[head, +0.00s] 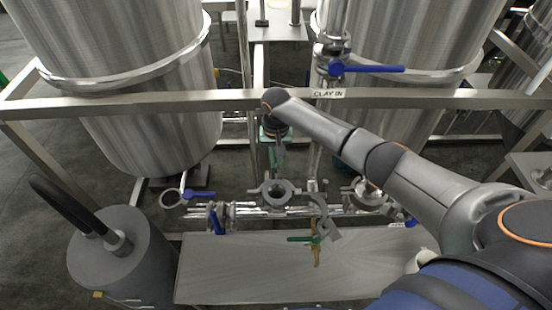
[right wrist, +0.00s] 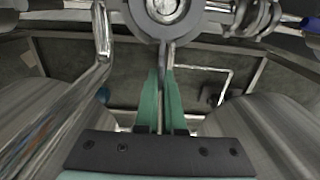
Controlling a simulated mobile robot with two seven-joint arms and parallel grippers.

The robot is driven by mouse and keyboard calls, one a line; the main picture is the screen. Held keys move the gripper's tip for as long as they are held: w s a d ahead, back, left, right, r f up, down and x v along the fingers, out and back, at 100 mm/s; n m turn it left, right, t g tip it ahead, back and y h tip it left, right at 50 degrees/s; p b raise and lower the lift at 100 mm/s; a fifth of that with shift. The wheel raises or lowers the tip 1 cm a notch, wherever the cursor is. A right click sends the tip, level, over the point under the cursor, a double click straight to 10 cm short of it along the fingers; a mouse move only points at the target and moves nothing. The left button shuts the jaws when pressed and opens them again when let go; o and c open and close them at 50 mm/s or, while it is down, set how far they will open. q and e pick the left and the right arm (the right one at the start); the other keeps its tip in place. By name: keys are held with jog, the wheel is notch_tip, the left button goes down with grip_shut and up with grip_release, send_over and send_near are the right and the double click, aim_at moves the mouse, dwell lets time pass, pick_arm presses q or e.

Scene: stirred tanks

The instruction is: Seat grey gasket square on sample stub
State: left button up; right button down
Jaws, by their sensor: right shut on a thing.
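The grey gasket (head: 266,189) is a flat ring near the middle of the head view, at the row of steel pipework. In the right wrist view the gasket (right wrist: 143,22) is at the top edge, partly cut off. The bright steel sample stub (right wrist: 165,7) shows through its opening. I cannot tell whether the ring touches the stub or hangs just off it. My right gripper (head: 279,150) points down behind the ring. Its green fingers (right wrist: 161,78) are shut on the gasket's narrow tab. My left gripper is not in view.
A steel rail (head: 180,101) with a "CLAY IN" label crosses in front of two big tanks (head: 130,50). A blue-handled valve (head: 365,69) is at upper right. An open clamp (head: 322,212) and a green-handled valve (head: 316,240) are by the steel bench (head: 220,275). A grey drum (head: 115,260) stands left.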

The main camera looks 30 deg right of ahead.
jog(key=shift+f+b, duration=0.35)
jog(key=shift+f, duration=0.6)
jog(key=c, duration=0.9)
grip_release()
jog(key=shift+c, duration=0.2)
notch_tip(320, 180, up, 13)
jog(key=shift+f, duration=0.2)
jog(key=shift+f, duration=0.15)
